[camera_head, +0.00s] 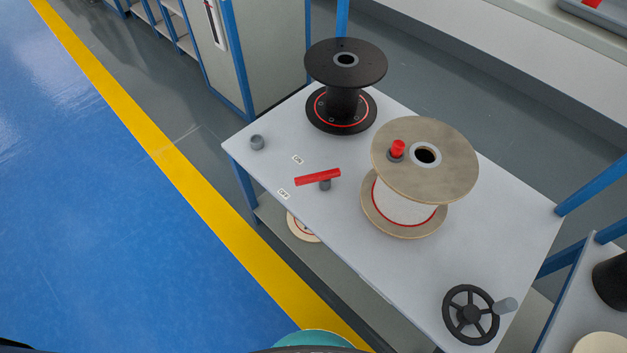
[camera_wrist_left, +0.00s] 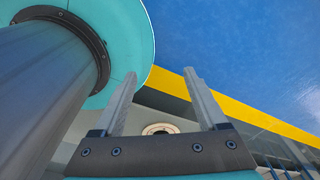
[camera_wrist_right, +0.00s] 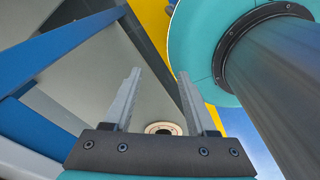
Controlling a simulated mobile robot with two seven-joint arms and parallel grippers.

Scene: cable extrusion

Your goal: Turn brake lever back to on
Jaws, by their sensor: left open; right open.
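The red brake lever (camera_head: 317,177) lies across its grey pivot post (camera_head: 325,185) on the white table (camera_head: 300,225). Its long end points left, toward a spot between the "ON" label (camera_head: 298,159) and the "OFF" label (camera_head: 284,194). No gripper shows in the head view. In the left wrist view, my left gripper (camera_wrist_left: 160,75) has its two fingers apart with nothing between them. In the right wrist view, my right gripper (camera_wrist_right: 158,75) is also open and empty. The lever shows in neither wrist view.
A black spool (camera_head: 345,90) and a wooden spool (camera_head: 440,165) with a red knob (camera_head: 398,148) stand on the table. A black handwheel (camera_head: 470,314) sits at the near right corner, and a small grey cylinder (camera_head: 257,142) at the left. The blue floor (camera_head: 110,220) is clear.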

